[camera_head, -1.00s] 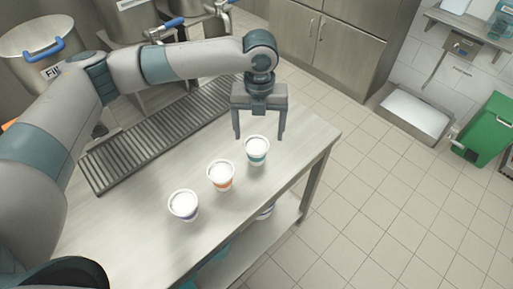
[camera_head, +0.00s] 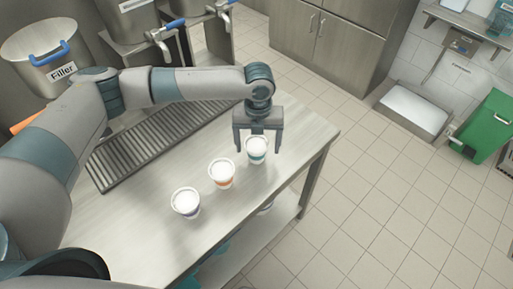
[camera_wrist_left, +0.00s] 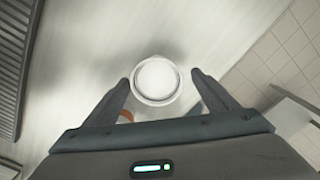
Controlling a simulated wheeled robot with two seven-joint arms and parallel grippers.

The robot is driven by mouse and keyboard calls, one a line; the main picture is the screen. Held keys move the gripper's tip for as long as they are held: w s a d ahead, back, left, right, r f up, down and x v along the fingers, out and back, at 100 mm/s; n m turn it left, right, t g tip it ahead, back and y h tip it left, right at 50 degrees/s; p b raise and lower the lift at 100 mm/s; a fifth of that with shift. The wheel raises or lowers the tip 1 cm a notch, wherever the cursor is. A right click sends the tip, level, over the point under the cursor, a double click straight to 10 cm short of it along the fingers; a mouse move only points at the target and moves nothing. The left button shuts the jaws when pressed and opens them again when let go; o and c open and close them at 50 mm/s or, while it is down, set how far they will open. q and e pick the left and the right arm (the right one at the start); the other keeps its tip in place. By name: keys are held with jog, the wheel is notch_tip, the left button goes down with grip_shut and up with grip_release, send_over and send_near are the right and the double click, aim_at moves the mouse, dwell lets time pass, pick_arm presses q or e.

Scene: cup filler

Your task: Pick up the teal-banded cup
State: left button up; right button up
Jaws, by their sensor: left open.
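The teal-banded cup (camera_head: 257,151) stands upright on the steel table (camera_head: 300,135), the farthest right of three white cups in a row. My left gripper (camera_head: 257,149) is open over it, one finger on each side of the cup. In the left wrist view the cup (camera_wrist_left: 156,81) shows from above, near the tips of the open fingers (camera_wrist_left: 166,90). I cannot tell whether a finger touches it. My right gripper is not in view.
An orange-banded cup (camera_head: 222,173) and a purple-banded cup (camera_head: 186,202) stand to the left, the orange one close to my gripper. A slotted drain grate (camera_head: 165,140) lies behind. The table's right edge is near the teal-banded cup.

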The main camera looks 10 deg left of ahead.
aim_at(257, 143)
pick_arm(q)
jog(key=f, duration=0.1)
jog(key=f+p, duration=0.1)
jog(key=f, duration=0.1)
jog(key=shift+w+a, duration=0.15)
jog(key=shift+a, duration=0.1)
jog(key=shift+f+p, duration=0.3)
jog(key=shift+f, duration=0.25)
jog(key=c, duration=1.2)
